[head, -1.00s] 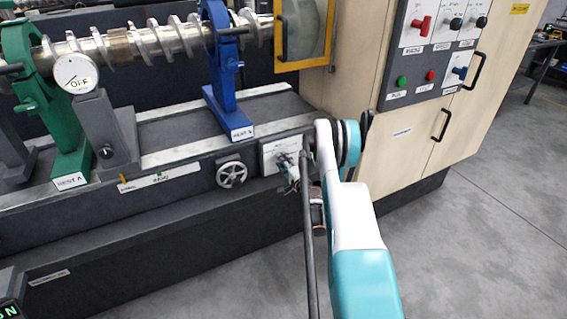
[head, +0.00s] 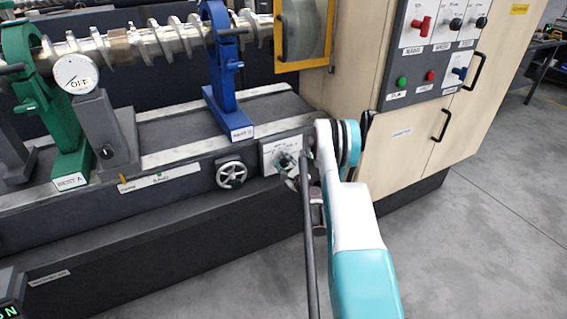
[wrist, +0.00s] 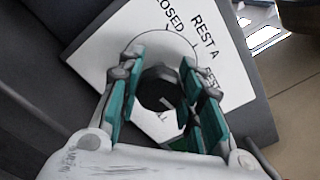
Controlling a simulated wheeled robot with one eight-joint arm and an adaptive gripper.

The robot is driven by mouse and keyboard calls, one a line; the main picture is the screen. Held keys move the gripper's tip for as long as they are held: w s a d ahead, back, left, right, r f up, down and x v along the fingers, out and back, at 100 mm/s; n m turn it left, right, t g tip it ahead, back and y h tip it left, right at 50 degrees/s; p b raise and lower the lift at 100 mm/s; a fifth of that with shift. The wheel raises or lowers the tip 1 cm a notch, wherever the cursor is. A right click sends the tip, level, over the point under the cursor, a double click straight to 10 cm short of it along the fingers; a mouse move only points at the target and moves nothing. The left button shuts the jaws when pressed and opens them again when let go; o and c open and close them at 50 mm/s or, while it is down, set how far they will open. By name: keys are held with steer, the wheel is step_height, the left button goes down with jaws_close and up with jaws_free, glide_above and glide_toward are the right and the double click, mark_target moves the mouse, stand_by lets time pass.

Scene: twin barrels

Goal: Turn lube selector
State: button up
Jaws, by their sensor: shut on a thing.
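The lube selector is a black round knob (wrist: 158,86) with a light pointer line, in the middle of a white plate (wrist: 215,85). The plate is marked CLOSED, REST A and a partly hidden third label. My gripper (wrist: 161,62) has its teal-padded fingers on either side of the knob and is shut on it. In the head view the plate (head: 268,157) is on the machine's front face. My gripper (head: 287,164) is against it there, and the knob is hidden behind the gripper.
A handwheel (head: 231,174) is just left of the plate. A beige cabinet (head: 402,150) with red, black and blue controls stands at the right. A green rest (head: 38,95) and a blue rest (head: 222,75) hold the screw shaft. Floor at the right is clear.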

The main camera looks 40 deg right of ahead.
steer(key=m, duration=0.5)
steer(key=shift+m, duration=0.3)
steer(key=m, duration=0.4)
steer(key=shift+m, duration=0.3)
steer(key=o, duration=1.1)
steer(key=shift+d, duration=0.1)
step_height(320, 180, up, 10)
steer(key=shift+f, duration=0.1)
